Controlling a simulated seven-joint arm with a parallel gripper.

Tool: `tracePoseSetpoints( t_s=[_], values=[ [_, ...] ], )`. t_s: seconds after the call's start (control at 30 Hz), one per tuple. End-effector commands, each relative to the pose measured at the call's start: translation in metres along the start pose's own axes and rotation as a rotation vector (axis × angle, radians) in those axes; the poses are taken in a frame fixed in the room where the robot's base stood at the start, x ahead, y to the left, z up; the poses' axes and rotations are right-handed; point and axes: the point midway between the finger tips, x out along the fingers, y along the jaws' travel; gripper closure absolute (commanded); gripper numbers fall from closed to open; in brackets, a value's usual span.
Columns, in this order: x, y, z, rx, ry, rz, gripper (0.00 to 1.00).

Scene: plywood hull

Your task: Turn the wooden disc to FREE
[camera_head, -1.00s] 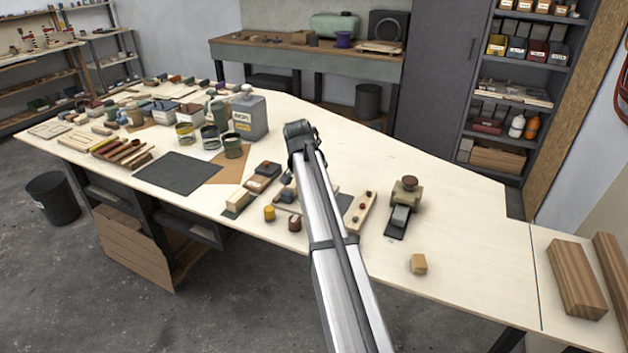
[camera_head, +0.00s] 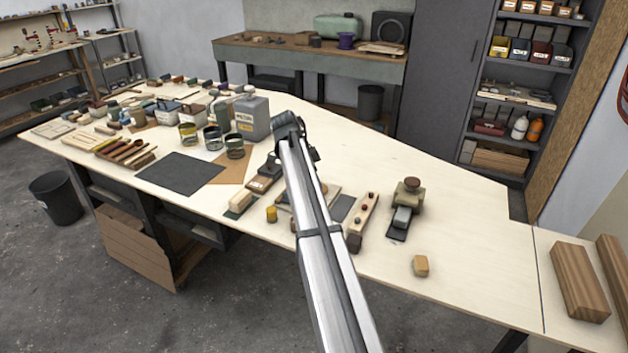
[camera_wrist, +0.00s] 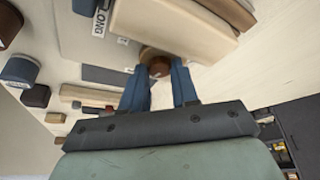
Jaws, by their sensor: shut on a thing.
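In the wrist view, a brown round wooden disc (camera_wrist: 158,68) sits between the two blue fingertips of my gripper (camera_wrist: 159,76). The fingers are shut on it, one on each side. A long pale wooden block (camera_wrist: 175,22) lies just past the disc, with a white label (camera_wrist: 99,22) at its left end; I cannot read the label surely. In the head view my arm covers the gripper and the disc. The board (camera_head: 329,193) behind my arm is only partly visible. No FREE mark can be made out.
A small wooden block (camera_head: 420,266) lies near the front edge.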

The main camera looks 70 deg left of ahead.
Motion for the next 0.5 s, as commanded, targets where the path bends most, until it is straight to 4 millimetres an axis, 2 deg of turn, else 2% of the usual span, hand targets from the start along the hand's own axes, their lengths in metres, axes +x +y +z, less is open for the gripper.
tracePoseSetpoints(
  t_s=[0.5],
  values=[
    [0.0001, -0.0015, 0.0005, 0.124, -0.002, 0.051, 1.00]
  ],
)
